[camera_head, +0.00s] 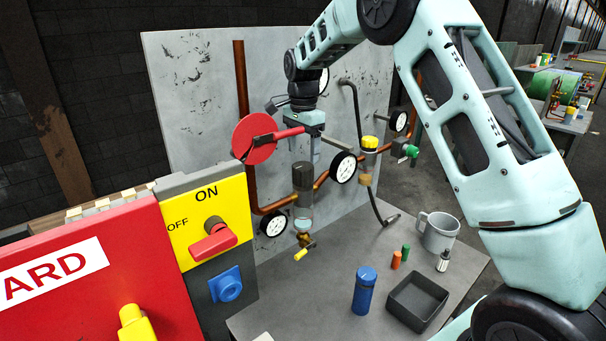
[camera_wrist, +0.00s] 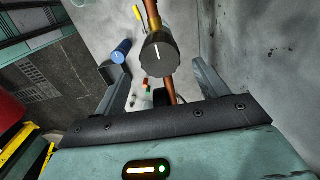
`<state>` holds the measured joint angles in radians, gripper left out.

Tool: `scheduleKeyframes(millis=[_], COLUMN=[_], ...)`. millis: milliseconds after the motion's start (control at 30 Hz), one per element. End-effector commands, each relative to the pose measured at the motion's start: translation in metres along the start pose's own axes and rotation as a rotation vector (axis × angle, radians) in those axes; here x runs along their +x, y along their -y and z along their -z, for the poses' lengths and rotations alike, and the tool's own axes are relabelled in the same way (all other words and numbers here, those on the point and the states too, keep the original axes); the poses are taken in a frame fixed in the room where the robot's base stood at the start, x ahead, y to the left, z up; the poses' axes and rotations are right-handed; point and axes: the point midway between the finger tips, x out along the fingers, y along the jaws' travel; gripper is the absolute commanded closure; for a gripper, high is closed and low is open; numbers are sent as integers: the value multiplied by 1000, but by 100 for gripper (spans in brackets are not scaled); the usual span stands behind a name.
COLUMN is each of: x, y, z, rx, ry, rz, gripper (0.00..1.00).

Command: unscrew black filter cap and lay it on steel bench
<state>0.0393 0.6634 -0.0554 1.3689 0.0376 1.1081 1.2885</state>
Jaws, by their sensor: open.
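The black filter cap (camera_head: 302,177) sits on top of a clear filter bowl (camera_head: 303,212) on the copper pipe in front of the grey panel. In the wrist view the ribbed cap (camera_wrist: 160,54) has a white line on its top and lies between and beyond the finger tips. My gripper (camera_head: 304,152) points down above the cap, its fingers open; in the wrist view the two fingers (camera_wrist: 162,76) stand apart on either side, with no visible contact. The grey steel bench (camera_head: 330,270) spreads below and to the right of the filter.
A red round handle (camera_head: 254,139) and a dial gauge (camera_head: 343,167) flank the gripper. The bench holds a blue bottle (camera_head: 364,291), a dark tray (camera_head: 417,302) and a mug (camera_head: 438,232). Bare bench lies left of the bottle.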

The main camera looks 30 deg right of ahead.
Motion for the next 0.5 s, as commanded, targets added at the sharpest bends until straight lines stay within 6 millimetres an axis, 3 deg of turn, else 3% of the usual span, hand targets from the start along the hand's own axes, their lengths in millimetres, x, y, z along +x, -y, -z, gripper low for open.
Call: scheduleKeyframes(millis=[33, 500], x=[12, 59], y=[-1, 0], z=[0, 0], rx=[-5, -9], ry=[1, 1], rz=[-4, -4], gripper=[27, 27])
